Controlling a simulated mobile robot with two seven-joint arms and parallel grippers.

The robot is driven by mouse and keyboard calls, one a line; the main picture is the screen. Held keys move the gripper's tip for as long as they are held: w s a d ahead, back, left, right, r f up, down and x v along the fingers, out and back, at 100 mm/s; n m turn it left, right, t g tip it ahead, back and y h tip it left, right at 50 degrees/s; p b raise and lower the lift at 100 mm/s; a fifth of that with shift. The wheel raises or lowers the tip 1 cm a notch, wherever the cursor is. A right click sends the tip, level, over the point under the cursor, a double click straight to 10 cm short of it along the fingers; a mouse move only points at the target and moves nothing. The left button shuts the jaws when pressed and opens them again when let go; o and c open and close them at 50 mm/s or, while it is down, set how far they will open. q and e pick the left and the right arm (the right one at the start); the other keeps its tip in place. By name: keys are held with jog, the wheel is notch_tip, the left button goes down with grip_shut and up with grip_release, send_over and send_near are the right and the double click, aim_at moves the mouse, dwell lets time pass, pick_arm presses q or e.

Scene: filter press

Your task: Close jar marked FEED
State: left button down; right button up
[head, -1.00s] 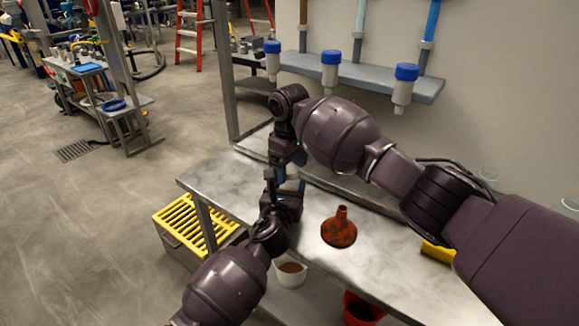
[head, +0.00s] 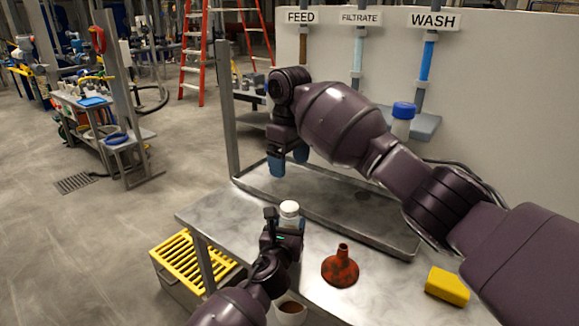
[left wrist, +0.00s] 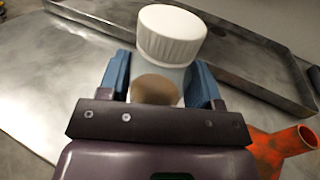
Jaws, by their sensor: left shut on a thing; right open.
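A small jar with a white ribbed lid (left wrist: 172,33) stands upright in my left gripper (left wrist: 160,85). The jar's clear body (left wrist: 160,72) shows brownish contents low down in the left wrist view. The lid sits on top of the jar; how tight it is, I cannot tell. In the head view the lid (head: 289,208) shows above my left gripper (head: 284,235), which is shut on the jar over the metal bench. No label on the jar is visible. My right gripper (head: 288,162) is open and empty, with blue fingertips, above and apart from the lid.
A shallow metal tray (head: 330,215) lies behind the jar. A red funnel (head: 341,267) and yellow block (head: 447,286) are on the bench (head: 215,210). A brown-filled cup (head: 291,312) is below. Wall signs read FEED (head: 300,17), FILTRATE (head: 360,18) and WASH (head: 434,19).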

pick_arm(q)
jog(key=shift+c, duration=1.1)
grip_release()
jog(key=shift+s+a+r, duration=0.1)
jog(key=shift+s+a, duration=0.05)
jog(key=shift+s, duration=0.45)
jog(key=p+v, duration=0.2)
jog(key=v, duration=0.6)
jog(key=shift+v, duration=0.8)
pick_arm(e)
jog(key=shift+t, duration=0.3)
jog(key=shift+s+r, duration=0.2)
jog(key=shift+r, duration=1.15)
jog(key=shift+s+r, duration=0.15)
jog(key=shift+r, duration=1.2)
jog(key=shift+f, duration=0.1)
